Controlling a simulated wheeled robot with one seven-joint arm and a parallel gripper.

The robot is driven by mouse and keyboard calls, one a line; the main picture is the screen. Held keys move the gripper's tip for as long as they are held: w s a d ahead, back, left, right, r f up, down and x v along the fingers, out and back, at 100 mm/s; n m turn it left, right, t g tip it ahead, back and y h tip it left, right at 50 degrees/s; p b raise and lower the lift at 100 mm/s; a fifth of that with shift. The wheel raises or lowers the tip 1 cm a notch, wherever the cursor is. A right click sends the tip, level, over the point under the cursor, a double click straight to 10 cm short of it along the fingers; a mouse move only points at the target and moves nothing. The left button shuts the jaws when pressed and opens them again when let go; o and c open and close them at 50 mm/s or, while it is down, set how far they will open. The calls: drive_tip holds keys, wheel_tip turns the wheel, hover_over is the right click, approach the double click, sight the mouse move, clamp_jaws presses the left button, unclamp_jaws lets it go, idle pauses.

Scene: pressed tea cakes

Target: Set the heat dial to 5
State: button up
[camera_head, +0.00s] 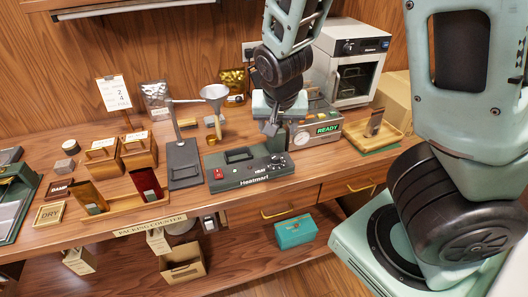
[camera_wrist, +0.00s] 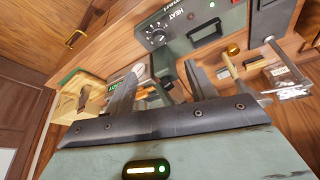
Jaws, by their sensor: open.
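The heat dial (camera_wrist: 157,38) is a round dark knob ringed by pale marks, beside the word HEAT on a dark green panel in the wrist view. The pointer's setting is too small to read. In the head view the dial (camera_head: 275,161) sits at the right end of the dark green Heatmark sealer (camera_head: 243,183) on the counter. My gripper (camera_head: 271,128) hangs above and behind the sealer, apart from the dial. In the wrist view my gripper (camera_wrist: 160,72) has its two fingers spread with nothing held between them; the dial appears beyond the fingertips.
A machine with a green READY display (camera_head: 327,130) stands right behind the sealer. The counter in front of the sealer is narrow.

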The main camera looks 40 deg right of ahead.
sight(276, 156)
drive_tip(key=b+x, duration=0.4)
drive_tip(key=x, duration=1.3)
drive_tip(key=shift+w+d+b, duration=0.2)
drive_tip(key=shift+b, duration=0.15)
drive_tip(key=c, duration=1)
